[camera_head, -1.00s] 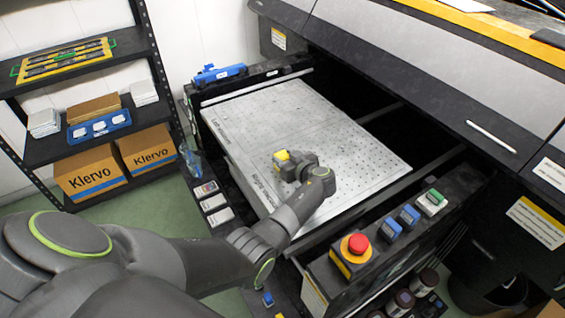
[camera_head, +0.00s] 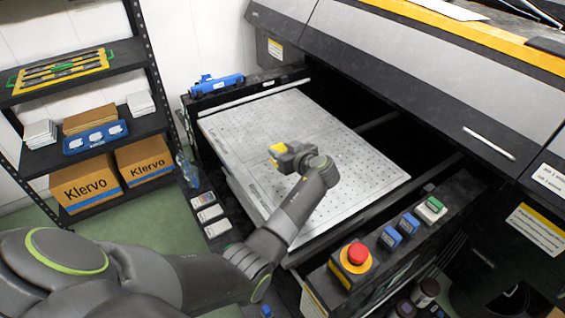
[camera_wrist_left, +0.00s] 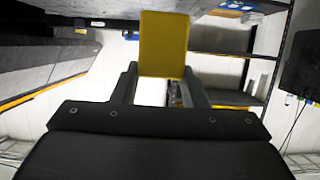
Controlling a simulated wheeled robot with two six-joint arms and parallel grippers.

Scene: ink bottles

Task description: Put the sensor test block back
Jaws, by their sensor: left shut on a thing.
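The sensor test block is yellow and shows in the head view (camera_head: 277,149) at the tip of my left arm, over the middle of the perforated metal bed (camera_head: 262,120). My left gripper (camera_head: 281,153) is shut on it. In the left wrist view the block (camera_wrist_left: 163,42) stands out as a flat yellow face between the two fingers of my left gripper (camera_wrist_left: 164,76). I cannot tell how far the block is above the bed. My own arm hides part of the bed. My right gripper is in neither view.
A control panel with a red emergency button (camera_head: 358,254) and blue and green buttons borders the bed at the front right. A blue tool (camera_head: 217,84) lies on the back left edge. A shelf with Klervo boxes (camera_head: 85,186) stands at the left. The printer body overhangs at the right.

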